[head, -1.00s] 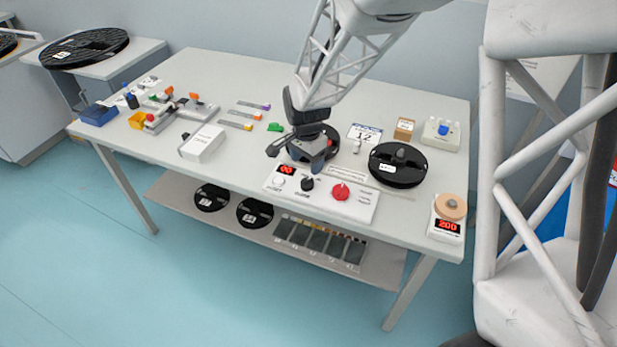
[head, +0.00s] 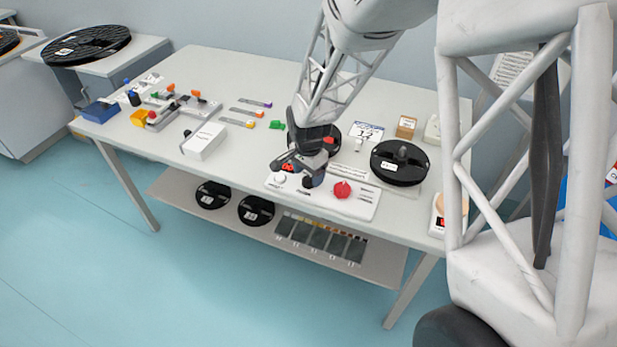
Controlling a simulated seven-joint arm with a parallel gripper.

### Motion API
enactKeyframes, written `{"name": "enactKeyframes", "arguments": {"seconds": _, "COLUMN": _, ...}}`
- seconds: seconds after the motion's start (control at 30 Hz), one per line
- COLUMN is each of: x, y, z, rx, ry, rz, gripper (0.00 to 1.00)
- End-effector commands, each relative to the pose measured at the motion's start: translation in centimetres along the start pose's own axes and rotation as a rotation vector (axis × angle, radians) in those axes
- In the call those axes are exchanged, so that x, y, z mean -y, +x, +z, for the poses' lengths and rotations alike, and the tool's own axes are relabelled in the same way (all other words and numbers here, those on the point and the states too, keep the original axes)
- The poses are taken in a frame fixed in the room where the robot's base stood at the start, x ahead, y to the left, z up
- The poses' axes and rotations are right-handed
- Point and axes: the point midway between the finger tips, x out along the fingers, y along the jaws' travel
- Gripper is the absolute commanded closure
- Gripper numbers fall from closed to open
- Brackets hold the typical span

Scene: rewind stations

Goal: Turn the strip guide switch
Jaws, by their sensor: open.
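A white control panel (head: 325,202) lies near the front edge of the table. It has a pale knob (head: 279,179) at the left and a large red knob (head: 342,190) at the right. My gripper (head: 303,177) is open over the panel's left half, by the pale knob. It hides the display and most or all of the black knob between the pale and red ones; I cannot tell whether it touches that knob. The labels are too small to read, so I cannot tell which control is the strip guide switch.
Black reels stand behind my gripper (head: 322,137) and to the right (head: 399,162). A number card (head: 367,131) and a small brown box (head: 406,126) are at the back. A white box (head: 204,141) stands left of the panel, with clear tabletop between.

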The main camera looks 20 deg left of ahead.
Motion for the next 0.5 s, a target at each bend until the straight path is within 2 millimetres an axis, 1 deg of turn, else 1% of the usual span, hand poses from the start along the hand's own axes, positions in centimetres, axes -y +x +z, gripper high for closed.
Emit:
{"name": "enactKeyframes", "arguments": {"seconds": 0.1, "x": 0.0, "y": 1.1, "z": 0.0, "rx": 0.001, "ry": 0.0, "rz": 0.002, "gripper": 0.33}}
{"name": "enactKeyframes", "arguments": {"seconds": 0.2, "x": 0.0, "y": 1.6, "z": 0.0, "rx": 0.0, "ry": 0.0, "rz": 0.001, "gripper": 0.33}}
{"name": "enactKeyframes", "arguments": {"seconds": 0.5, "x": 0.0, "y": 2.0, "z": 0.0, "rx": 0.0, "ry": 0.0, "rz": 0.0, "gripper": 0.33}}
